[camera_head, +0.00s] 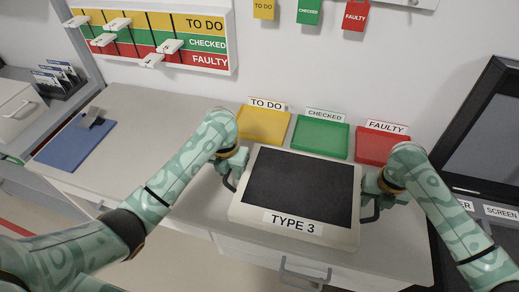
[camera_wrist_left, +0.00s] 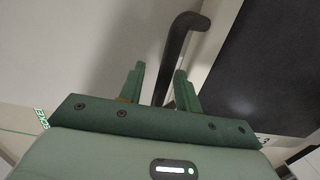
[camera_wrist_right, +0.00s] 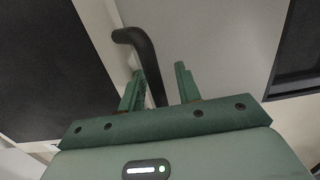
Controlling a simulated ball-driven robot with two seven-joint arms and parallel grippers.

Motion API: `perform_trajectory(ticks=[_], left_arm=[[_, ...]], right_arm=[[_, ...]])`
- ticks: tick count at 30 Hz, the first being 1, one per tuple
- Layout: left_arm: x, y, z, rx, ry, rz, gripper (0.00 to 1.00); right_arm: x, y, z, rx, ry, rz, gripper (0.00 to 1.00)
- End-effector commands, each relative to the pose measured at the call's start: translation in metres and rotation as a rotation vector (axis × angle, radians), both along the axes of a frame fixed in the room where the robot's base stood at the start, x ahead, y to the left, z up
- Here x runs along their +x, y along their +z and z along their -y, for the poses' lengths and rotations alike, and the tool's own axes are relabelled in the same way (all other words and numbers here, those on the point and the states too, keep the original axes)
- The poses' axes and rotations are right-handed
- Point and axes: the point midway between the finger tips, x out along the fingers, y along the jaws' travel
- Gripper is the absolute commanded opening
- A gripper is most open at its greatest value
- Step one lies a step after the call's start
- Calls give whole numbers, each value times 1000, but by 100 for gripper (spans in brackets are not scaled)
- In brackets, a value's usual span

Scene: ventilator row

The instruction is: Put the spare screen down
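The spare screen (camera_head: 300,188), with a dark face, a pale frame and a TYPE 3 label, lies face up on the pale counter (camera_head: 160,125), seemingly flat on it. My left gripper (camera_head: 232,178) is at its left side. In the left wrist view, the fingers (camera_wrist_left: 160,88) stand apart with the black left handle (camera_wrist_left: 178,45) between them. My right gripper (camera_head: 376,204) is at its right side. In the right wrist view, the fingers (camera_wrist_right: 158,85) stand apart with the black right handle (camera_wrist_right: 145,50) between them, nearer one finger. The screen's underside is hidden.
Yellow TO DO (camera_head: 263,125), green CHECKED (camera_head: 320,137) and red FAULTY (camera_head: 381,147) trays stand behind the screen. A blue mat (camera_head: 75,145) with a small grey object lies at the left. A large dark-framed display (camera_head: 488,135) stands at the right. The counter's left middle is clear.

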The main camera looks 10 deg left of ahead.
Motion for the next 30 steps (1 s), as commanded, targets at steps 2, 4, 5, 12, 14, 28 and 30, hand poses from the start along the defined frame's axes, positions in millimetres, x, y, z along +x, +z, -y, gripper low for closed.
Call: perform_trajectory(ticks=[2, 4, 5, 12, 14, 28, 30], left_arm=[[0, 2, 0, -1, 0, 2, 34], [0, 2, 0, -1, 0, 2, 34], [0, 2, 0, -1, -1, 2, 34], [0, 15, 1, -2, 0, 4, 34], [-1, 26, 1, -2, -1, 6, 34], [-7, 116, -1, 3, -2, 9, 34], [-8, 120, 0, 2, -2, 6, 34]], right_arm=[[0, 2, 0, 1, 0, 2, 34], [0, 2, 0, 1, 0, 2, 34], [0, 2, 0, 1, 0, 2, 34], [0, 2, -1, 2, 0, 2, 34], [0, 2, -1, 2, 0, 2, 34], [0, 2, -1, 2, 0, 2, 34], [0, 3, -1, 2, 0, 2, 34]])
